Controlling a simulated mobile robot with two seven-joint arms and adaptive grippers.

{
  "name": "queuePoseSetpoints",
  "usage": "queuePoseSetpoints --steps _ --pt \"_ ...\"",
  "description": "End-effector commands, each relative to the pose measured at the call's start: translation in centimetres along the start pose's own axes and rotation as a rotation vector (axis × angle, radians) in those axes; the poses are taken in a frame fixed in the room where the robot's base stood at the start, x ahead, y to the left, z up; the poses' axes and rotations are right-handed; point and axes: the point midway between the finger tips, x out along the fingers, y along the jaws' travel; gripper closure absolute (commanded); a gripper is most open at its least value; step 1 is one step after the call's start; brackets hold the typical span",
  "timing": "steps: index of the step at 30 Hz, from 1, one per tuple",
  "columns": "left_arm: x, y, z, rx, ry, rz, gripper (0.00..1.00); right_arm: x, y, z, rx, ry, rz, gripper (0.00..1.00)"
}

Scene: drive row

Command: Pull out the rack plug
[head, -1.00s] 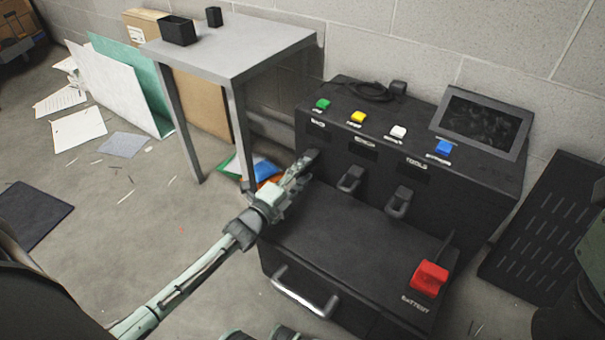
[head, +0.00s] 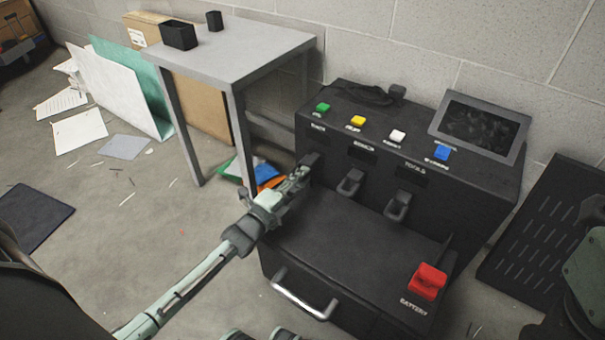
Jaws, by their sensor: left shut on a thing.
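The black power cabinet (head: 345,235) has a row of plugs along its upright front face. My left gripper (head: 299,178) reaches in from the left and is shut on the dark plug (head: 311,160) at the left end of the row. I take this one for the rack plug, but its label is too blurred to read surely. The plug is at or very close to the face; I cannot tell whether it is seated. The middle plug (head: 350,181) and the right plug (head: 398,206) stick out of the face. My right gripper is not in view.
Green (head: 322,107), yellow (head: 358,120), white (head: 397,136) and blue (head: 442,153) buttons and a screen (head: 480,127) top the cabinet. A red battery switch (head: 427,281) sits at its front right. A grey table (head: 250,45) stands close behind my left arm.

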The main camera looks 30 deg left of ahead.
Motion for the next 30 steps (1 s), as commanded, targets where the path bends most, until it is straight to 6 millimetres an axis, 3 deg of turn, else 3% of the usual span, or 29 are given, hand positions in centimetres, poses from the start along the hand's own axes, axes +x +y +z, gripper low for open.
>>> queuePoseSetpoints --steps 5,6,11,22,30 --pt "-0.3 0.3 -0.2 0.0 0.004 0.001 1.0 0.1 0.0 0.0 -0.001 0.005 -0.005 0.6" --pt "-0.4 0.3 -0.2 0.0 0.005 0.002 0.83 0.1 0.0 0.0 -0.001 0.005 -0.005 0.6" --pt "-0.3 0.3 -0.1 0.0 0.004 0.001 0.65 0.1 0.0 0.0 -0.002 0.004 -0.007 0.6" --pt "-0.8 0.3 -0.1 0.0 0.003 0.001 0.65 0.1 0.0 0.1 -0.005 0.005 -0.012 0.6" --pt "-5.9 0.4 -0.1 0.0 0.002 0.004 0.65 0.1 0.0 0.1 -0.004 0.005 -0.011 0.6"
